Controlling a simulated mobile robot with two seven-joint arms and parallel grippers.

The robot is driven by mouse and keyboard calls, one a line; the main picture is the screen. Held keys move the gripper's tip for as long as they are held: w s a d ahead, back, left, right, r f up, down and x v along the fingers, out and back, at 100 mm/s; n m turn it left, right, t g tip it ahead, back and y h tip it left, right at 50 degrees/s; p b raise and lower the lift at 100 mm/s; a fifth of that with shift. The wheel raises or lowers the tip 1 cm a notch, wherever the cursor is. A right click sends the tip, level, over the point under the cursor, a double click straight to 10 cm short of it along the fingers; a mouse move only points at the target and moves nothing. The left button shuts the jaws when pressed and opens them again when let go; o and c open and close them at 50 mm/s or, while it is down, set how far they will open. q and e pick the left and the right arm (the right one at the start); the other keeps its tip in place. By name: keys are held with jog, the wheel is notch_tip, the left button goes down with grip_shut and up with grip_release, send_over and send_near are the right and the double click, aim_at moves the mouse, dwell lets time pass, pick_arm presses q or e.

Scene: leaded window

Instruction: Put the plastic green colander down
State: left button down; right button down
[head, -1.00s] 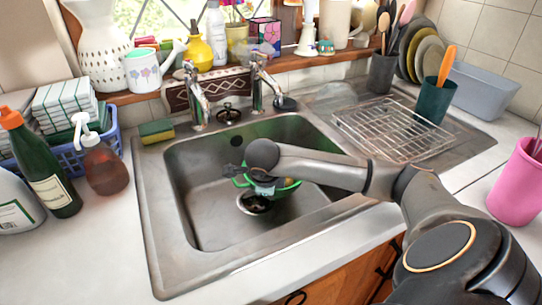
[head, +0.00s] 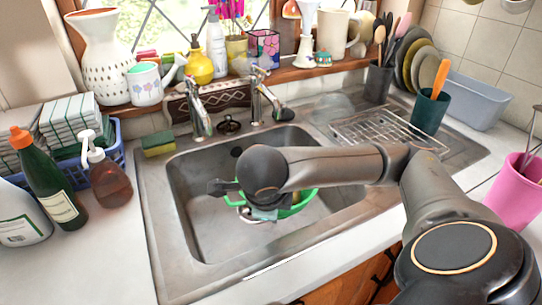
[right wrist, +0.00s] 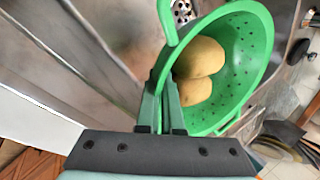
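The green plastic colander (head: 303,203) is over the sink basin (head: 205,232) in the head view, partly hidden behind my right arm. In the right wrist view the colander (right wrist: 250,45) is tilted in the picture, with small drain holes and two yellowish round items (right wrist: 200,57) inside. My right gripper (right wrist: 162,98) is shut on its rim, near a handle loop (right wrist: 168,18). The head view mostly hides the fingers. The gap between colander and basin floor is hard to judge. My left gripper is not in view.
Two taps (head: 262,95) stand behind the basin. A wire rack (head: 385,132) lies on the drainboard at right. A sponge (head: 158,143), soap bottle (head: 107,178) and green bottle (head: 52,185) stand at left. A pink pot (head: 517,188) is at right.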

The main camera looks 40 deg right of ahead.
jog(key=shift+s+a+r, duration=0.2)
jog(key=shift+r, duration=0.1)
jog(key=shift+s+a, duration=0.15)
jog(key=shift+s, duration=0.15)
